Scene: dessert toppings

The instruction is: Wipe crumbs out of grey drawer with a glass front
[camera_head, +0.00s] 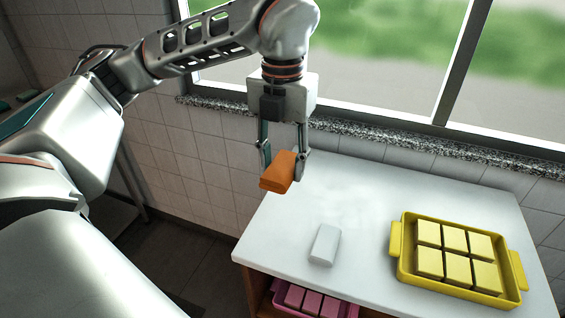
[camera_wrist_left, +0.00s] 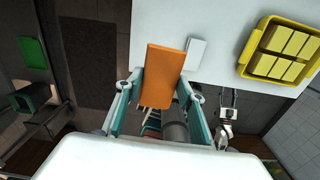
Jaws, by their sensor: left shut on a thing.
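My left gripper (camera_head: 284,160) is shut on an orange block (camera_head: 279,176), which looks like a folded cloth or sponge. It holds the block above the left back edge of the white table top (camera_head: 400,175). In the left wrist view the orange block (camera_wrist_left: 164,72) sticks out between the fingers (camera_wrist_left: 165,95). No grey drawer with a glass front and no crumbs can be made out in either view.
A white block (camera_head: 325,244) lies alone on the table. A yellow tray (camera_head: 404,262) with several pale yellow blocks stands at the right. A pink tray (camera_head: 345,308) with pink blocks sits below the table's front edge. A window sill (camera_head: 420,145) runs behind the table.

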